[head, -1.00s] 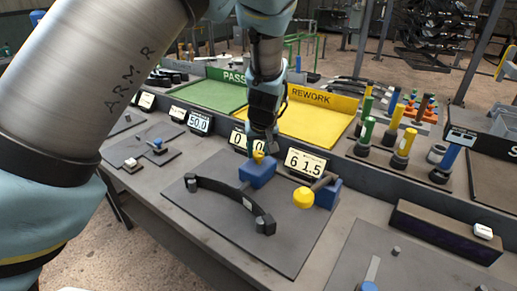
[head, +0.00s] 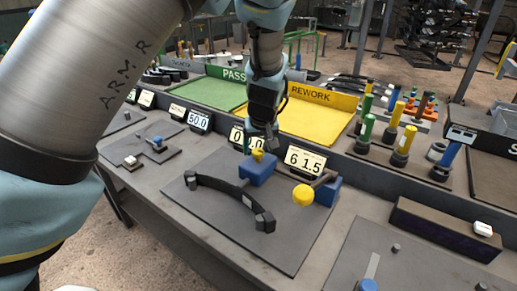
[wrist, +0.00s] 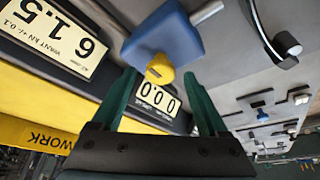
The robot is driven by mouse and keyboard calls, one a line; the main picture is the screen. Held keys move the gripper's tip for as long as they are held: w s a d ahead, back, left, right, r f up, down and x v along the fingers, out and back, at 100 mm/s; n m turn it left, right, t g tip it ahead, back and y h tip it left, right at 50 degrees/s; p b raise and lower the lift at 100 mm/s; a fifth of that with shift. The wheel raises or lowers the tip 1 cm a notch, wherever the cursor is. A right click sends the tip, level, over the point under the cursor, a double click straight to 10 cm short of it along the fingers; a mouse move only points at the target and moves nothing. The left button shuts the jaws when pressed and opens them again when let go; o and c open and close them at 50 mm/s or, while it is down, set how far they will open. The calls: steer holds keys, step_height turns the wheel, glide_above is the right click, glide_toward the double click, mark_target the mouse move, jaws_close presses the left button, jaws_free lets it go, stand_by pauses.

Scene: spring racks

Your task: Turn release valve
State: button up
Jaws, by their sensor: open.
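A small yellow valve knob (head: 257,155) sits on a blue block (head: 258,171) at the back of a dark plate on the bench. My gripper (head: 261,147) is open, pointing down just above and behind the knob. In the wrist view the yellow knob (wrist: 160,69) shows between the tips of my two green fingers (wrist: 161,82), below the blue block (wrist: 163,35). I see no clear contact between the fingers and the knob.
A larger yellow ball (head: 302,194) on a rod stands to the right by another blue block (head: 327,192). A black curved bar (head: 230,195) lies in front. Number displays (head: 305,160) stand close behind, before the yellow REWORK tray (head: 318,117).

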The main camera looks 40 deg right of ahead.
mark_target(261, 170)
steer(key=b+v, duration=0.2)
steer(key=v, duration=0.8)
steer(key=shift+r, duration=0.15)
steer(key=w+a+f+n+g, duration=0.1)
steer(key=w+a, duration=0.3)
steer(key=a, duration=0.3)
steer(key=w+a+f+n+y, duration=0.1)
steer(key=w+a, duration=0.3)
steer(key=a, duration=0.4)
steer(key=w+a+g, duration=0.1)
steer(key=w+a, duration=0.3)
steer(key=a, duration=0.3)
steer(key=s+a+n, duration=0.1)
steer(key=s+a, duration=0.1)
steer(key=a, duration=1)
steer(key=s+a+f+n+y, duration=0.1)
steer(key=s+a, duration=0.1)
steer(key=a, duration=1.1)
steer(key=shift+n, duration=0.3)
